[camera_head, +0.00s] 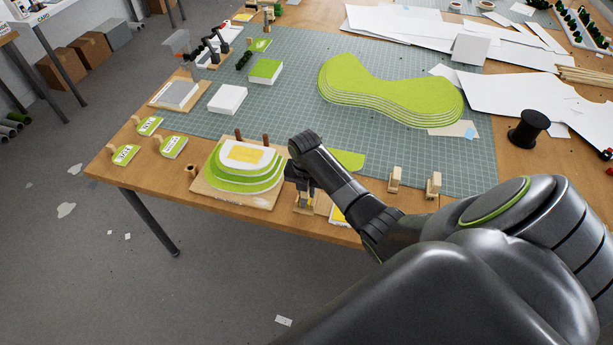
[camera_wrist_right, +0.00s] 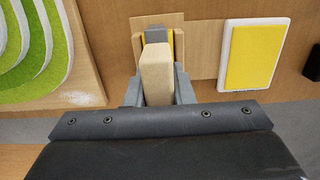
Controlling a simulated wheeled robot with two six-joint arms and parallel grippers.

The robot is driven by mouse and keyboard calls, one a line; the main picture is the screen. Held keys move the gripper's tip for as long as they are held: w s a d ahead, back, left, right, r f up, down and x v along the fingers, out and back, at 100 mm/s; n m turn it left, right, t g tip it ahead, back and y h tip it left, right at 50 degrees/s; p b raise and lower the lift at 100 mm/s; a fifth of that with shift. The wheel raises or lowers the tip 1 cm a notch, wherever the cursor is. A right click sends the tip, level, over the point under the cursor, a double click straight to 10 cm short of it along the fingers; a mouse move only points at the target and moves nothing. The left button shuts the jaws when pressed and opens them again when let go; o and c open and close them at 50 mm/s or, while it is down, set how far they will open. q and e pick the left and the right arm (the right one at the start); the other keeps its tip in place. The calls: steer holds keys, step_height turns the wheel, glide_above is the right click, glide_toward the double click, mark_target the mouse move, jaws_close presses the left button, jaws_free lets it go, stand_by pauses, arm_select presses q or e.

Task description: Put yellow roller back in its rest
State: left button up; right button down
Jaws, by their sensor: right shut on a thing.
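My right gripper (camera_head: 299,180) points down near the table's front edge, beside the layered green model. In the right wrist view its grey fingers (camera_wrist_right: 158,92) are shut on a pale wooden block, the handle of the yellow roller (camera_wrist_right: 157,75). A little yellow shows just beyond the handle, between light wooden side pieces that look like the rest (camera_wrist_right: 138,47). The rest also shows below the gripper in the head view (camera_head: 303,209). The fingers hide much of the roller, so I cannot tell whether it touches the rest. My left gripper is not in view.
The layered green model (camera_head: 225,180) on its wooden board stands close to the left. A white-framed yellow pad (camera_wrist_right: 253,57) lies to the right. Two small wooden stands (camera_head: 394,179) (camera_head: 433,186) are further right. The cutting mat (camera_head: 300,110) has free room behind.

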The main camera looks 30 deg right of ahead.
steer(key=shift+f, duration=0.1)
steer(key=c, duration=1.2)
jaws_free()
steer(key=shift+o, duration=0.2)
steer(key=r, duration=1.2)
steer(key=shift+s+a+b, duration=0.2)
steer(key=shift+a+b, duration=0.1)
steer(key=shift+b, duration=0.1)
steer(key=shift+s+a+r+p, duration=0.1)
steer(key=shift+r+p, duration=0.85)
steer(key=shift+r, duration=0.4)
steer(key=shift+s+a+r+p, duration=0.1)
steer(key=shift+r+p, duration=0.85)
steer(key=shift+r, duration=0.4)
